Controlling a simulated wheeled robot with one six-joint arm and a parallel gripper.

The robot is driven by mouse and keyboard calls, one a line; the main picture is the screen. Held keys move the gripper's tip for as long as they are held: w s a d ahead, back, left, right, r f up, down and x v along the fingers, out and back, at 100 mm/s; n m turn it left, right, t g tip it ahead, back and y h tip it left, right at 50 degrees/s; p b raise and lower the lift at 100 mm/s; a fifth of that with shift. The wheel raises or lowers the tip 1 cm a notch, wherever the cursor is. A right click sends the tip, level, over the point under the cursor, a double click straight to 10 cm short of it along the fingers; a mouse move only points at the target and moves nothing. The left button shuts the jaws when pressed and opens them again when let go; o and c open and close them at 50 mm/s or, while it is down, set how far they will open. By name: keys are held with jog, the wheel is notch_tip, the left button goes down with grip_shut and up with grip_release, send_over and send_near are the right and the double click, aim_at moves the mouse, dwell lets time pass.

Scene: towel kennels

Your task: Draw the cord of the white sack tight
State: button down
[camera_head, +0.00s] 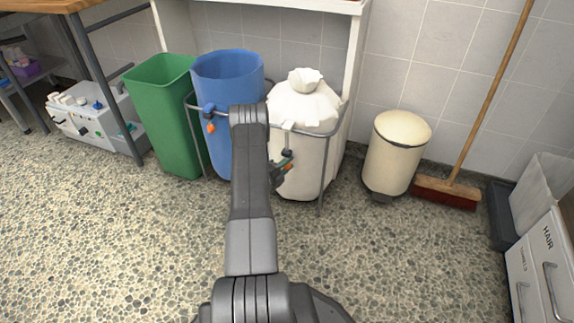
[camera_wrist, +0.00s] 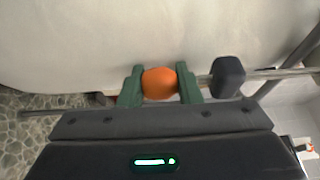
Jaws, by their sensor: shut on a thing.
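The white sack (camera_head: 303,115) hangs in a metal frame, its top gathered into a bunched neck with a small tuft. In the wrist view its pale cloth (camera_wrist: 130,35) fills the upper part. My gripper (camera_wrist: 160,84) has green fingertips closed on an orange ball (camera_wrist: 160,83), one finger on each side. A dark cord lock (camera_wrist: 228,77) sits just right of the fingers, apart from the ball. In the head view my gripper (camera_head: 284,169) is low at the front of the white sack, partly hidden by my arm. The dark lock (camera_head: 287,154) shows just above it.
A blue sack (camera_head: 226,75) with its own orange ball (camera_head: 211,127) hangs just left, partly behind my arm. A green bin (camera_head: 172,110) stands farther left. A cream pedal bin (camera_head: 396,150) and a broom (camera_head: 450,190) stand right. The floor in front is clear.

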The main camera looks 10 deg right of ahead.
jog(key=shift+f, duration=0.3)
jog(key=c, duration=1.1)
grip_release()
jog(key=shift+f, duration=0.15)
jog(key=shift+s+a+r, duration=0.1)
jog(key=shift+a+r, duration=0.1)
jog(key=p+v, duration=0.3)
jog(key=v, duration=1)
jog(key=shift+s+a+p, duration=0.15)
jog(key=shift+s+p, duration=0.05)
jog(key=shift+p, duration=0.2)
